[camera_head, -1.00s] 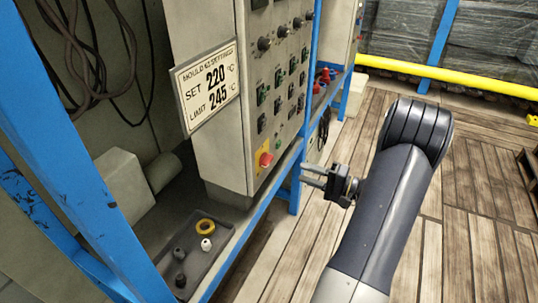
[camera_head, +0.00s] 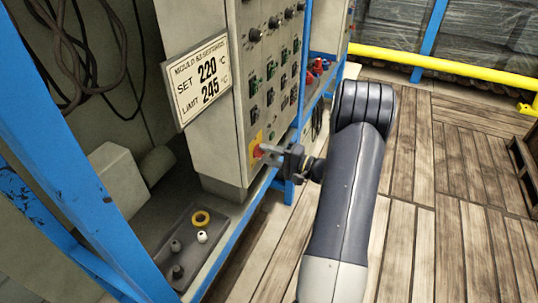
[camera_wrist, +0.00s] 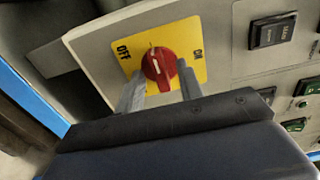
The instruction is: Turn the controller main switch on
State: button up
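The controller main switch is a red rotary knob (camera_wrist: 159,67) on a yellow plate (camera_wrist: 190,50) marked OFF at its left and ON at its right in the wrist view. The knob's white mark lies between the two labels, nearer OFF. In the head view the yellow plate (camera_head: 254,136) is low on the front of the grey controller cabinet (camera_head: 222,150). My gripper (camera_wrist: 161,83) is open, with one finger on each side of the knob's lower part. Whether the fingers touch the knob is not clear. In the head view my gripper (camera_head: 268,155) reaches the switch from the right.
Black rocker switches (camera_wrist: 272,31) and green switches (camera_wrist: 296,124) sit right of the plate. A settings sign (camera_head: 197,80) sticks out at the cabinet's left. A tray (camera_head: 205,235) with small parts lies below. Blue frame posts stand around; wooden floor is clear at right.

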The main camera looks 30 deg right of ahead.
jog(key=shift+c, duration=0.3)
grip_shut()
jog(key=shift+m, duration=0.3)
jog(key=m, duration=0.3)
jog(key=shift+b, duration=0.35)
jog(key=m, duration=0.5)
jog(key=shift+p, duration=0.35)
jog(key=m+p, duration=0.2)
jog(key=m, duration=0.3)
jog(key=shift+m+p, duration=0.8)
jog(key=shift+m, duration=1.3)
